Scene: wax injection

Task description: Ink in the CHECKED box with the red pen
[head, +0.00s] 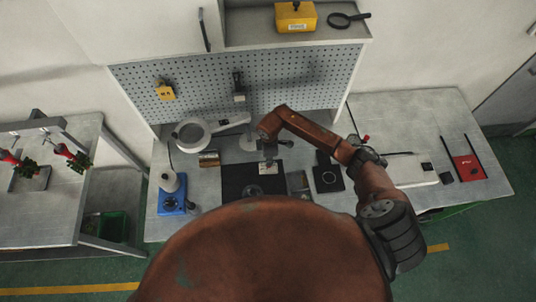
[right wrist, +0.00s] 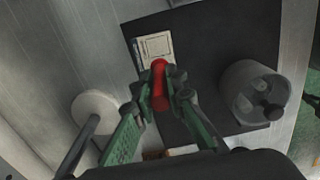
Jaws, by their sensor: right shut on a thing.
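My right gripper (right wrist: 161,88) is shut on the red pen (right wrist: 159,80), which sits between its green fingers. In the head view the right gripper (head: 269,158) hangs over the black mat (head: 236,174), and the pen cannot be made out there. A small pale printed card (right wrist: 157,46) lies on the mat just beyond the pen in the right wrist view. Its print is too small to read, so I cannot tell which part is the CHECKED box. I cannot tell whether the pen touches the card. My left gripper is not in view.
A grey metal cylinder (right wrist: 250,92) stands on the mat to the right of the pen. A white round thing (right wrist: 94,112) is to the left. The bench also holds a magnifier lamp (head: 192,134), a blue device (head: 172,200) and a red device (head: 468,167).

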